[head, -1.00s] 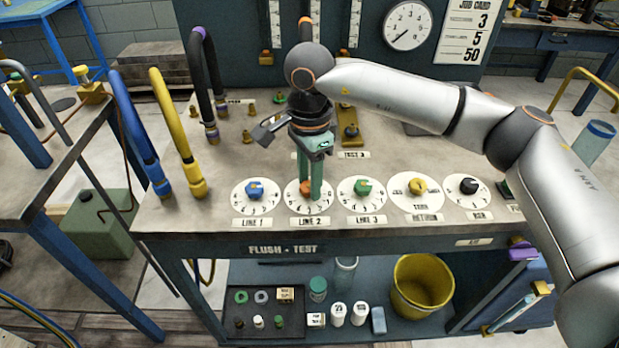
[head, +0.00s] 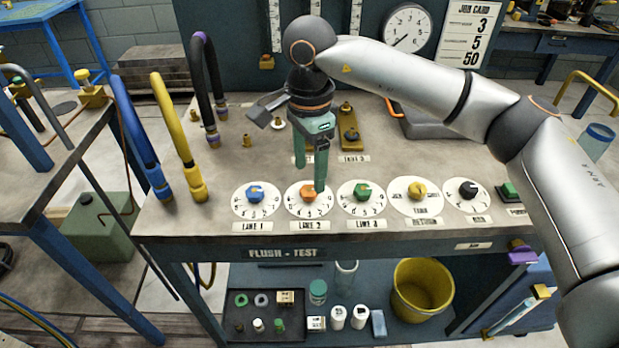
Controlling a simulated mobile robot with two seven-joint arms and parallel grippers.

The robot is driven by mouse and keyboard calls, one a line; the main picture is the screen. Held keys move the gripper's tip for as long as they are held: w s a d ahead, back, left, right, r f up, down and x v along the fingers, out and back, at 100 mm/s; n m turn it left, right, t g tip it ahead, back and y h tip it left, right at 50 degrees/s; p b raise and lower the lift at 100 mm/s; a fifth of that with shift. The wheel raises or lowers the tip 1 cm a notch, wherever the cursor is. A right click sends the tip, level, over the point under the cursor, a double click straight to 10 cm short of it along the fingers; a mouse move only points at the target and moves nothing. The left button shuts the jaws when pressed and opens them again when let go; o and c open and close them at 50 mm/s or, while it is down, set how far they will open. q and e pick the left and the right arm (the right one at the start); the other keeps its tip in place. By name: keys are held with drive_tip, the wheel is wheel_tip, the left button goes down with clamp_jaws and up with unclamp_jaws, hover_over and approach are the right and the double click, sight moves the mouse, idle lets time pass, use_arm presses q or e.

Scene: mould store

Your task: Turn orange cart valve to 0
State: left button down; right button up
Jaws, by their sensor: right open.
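The orange valve knob (head: 308,193) sits on a round white numbered dial above the LINE 2 label, on the front of the flush-test bench. Its pointer and the numbers are too small to read surely. My right gripper (head: 311,178) points down just over and behind this knob. Its two green fingers are apart, with nothing visibly held between them. My left gripper is not in view.
In the same row are a blue knob (head: 255,192) to the left, then green (head: 362,190), yellow (head: 417,190) and black (head: 467,188) knobs to the right. Blue (head: 141,140) and yellow (head: 180,140) hoses rise at the left. A gauge (head: 408,27) stands behind.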

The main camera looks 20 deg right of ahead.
sight(310, 191)
wheel_tip(310, 191, up, 8)
drive_tip(key=shift+r+p, duration=0.25)
drive_tip(key=shift+p, duration=0.1)
drive_tip(key=shift+s, duration=0.15)
